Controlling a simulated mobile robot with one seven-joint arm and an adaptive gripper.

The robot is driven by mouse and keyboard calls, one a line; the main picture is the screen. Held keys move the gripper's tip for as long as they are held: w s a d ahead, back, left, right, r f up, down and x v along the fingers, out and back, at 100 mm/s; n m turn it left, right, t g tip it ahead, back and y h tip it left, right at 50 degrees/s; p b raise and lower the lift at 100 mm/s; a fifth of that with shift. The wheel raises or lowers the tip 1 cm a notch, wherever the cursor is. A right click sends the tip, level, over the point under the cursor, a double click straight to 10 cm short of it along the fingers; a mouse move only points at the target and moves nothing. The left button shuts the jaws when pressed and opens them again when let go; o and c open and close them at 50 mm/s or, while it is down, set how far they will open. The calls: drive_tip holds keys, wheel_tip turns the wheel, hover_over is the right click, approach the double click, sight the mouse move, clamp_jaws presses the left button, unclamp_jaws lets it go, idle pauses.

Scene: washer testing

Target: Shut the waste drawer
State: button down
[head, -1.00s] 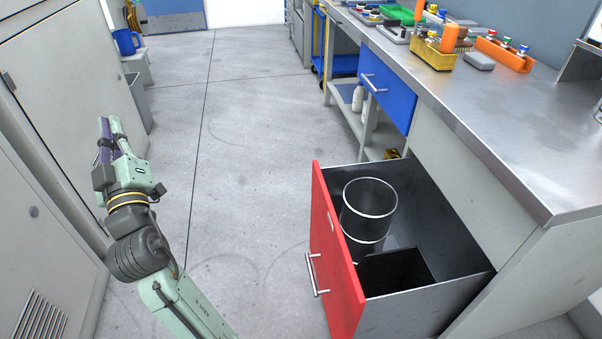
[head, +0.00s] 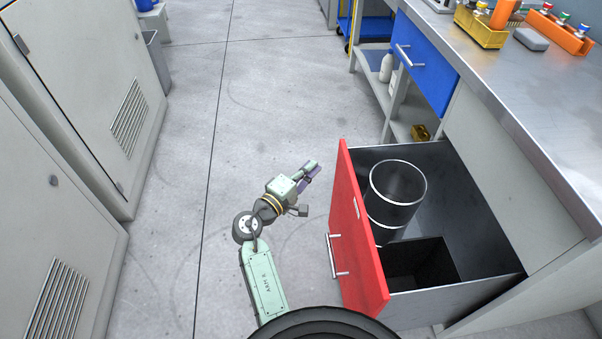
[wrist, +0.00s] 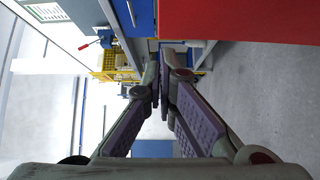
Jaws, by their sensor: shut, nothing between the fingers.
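The waste drawer (head: 356,231) has a red front and a silver bar handle (head: 337,255). It stands pulled out from the workbench in the head view, with a grey cylindrical bin (head: 397,190) and a dark square opening inside. My gripper (head: 312,174) is to the left of the red front, near its far end, apart from it and pointing toward the far right. Its purple-padded fingers (wrist: 162,100) are shut and empty in the wrist view. The red front (wrist: 240,20) fills the top right of the wrist view.
The steel-topped workbench (head: 540,110) is on the right, with a closed blue drawer (head: 425,62) beyond the red one. A lower shelf holds white bottles (head: 386,66). Grey cabinets (head: 60,120) line the left. The floor (head: 260,110) between is clear.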

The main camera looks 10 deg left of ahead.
sight(342, 150)
drive_tip(key=w+d+p, duration=0.1)
drive_tip(key=w+d, duration=0.3)
drive_tip(key=d, duration=0.1)
drive_tip(key=shift+w+d+p, duration=0.1)
drive_tip(key=shift+w+p, duration=0.05)
drive_tip(key=shift+p, duration=0.2)
drive_tip(key=shift+d, duration=0.15)
